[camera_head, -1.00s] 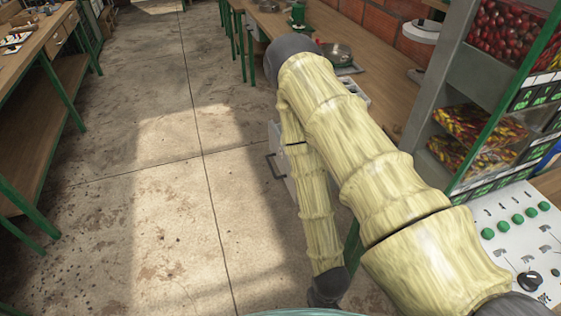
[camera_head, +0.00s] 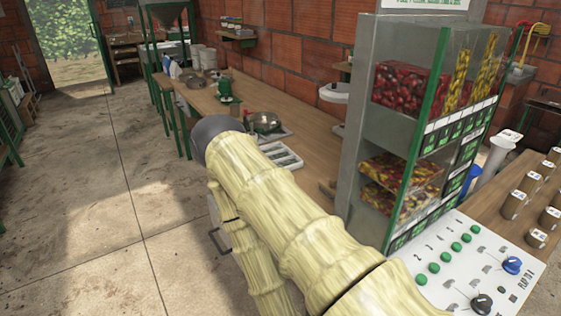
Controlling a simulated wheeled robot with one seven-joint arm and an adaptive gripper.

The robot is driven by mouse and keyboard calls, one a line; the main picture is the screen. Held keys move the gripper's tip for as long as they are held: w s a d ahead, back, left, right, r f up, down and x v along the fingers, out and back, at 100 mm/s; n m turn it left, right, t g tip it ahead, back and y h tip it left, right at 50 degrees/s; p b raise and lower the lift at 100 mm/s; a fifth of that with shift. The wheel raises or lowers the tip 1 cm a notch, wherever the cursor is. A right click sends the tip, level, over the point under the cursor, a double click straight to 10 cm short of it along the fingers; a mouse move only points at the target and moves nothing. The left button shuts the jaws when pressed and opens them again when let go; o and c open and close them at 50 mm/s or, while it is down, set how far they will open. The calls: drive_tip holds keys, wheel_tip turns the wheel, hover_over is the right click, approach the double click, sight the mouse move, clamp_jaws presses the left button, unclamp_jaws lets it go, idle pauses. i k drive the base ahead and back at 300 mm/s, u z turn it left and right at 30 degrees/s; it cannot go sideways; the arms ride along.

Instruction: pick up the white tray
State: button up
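A pale, whitish tray with compartments (camera_head: 284,157) lies on the wooden workbench (camera_head: 315,158), just past my raised arm. Its near side is partly hidden by my arm, and I cannot see anything clearly inside it. My arm, in a pale yellow ribbed cover, crosses the lower middle of the view. It bends at a dark elbow left of the tray and folds back down. My gripper is out of view below the frame.
A metal bowl (camera_head: 264,121) and a green device (camera_head: 226,89) stand farther back on the bench. A tall grey cabinet with bagged fruit (camera_head: 410,85) and a control panel (camera_head: 470,265) stand right. Open concrete floor (camera_head: 90,210) lies left.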

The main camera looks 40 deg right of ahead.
sight(282, 155)
drive_tip(key=u, duration=0.5)
drive_tip(key=k, duration=1.25)
drive_tip(key=z, duration=0.25)
drive_tip(key=i, duration=0.9)
drive_tip(key=z, duration=0.65)
drive_tip(key=i, duration=0.85)
drive_tip(key=u, duration=0.15)
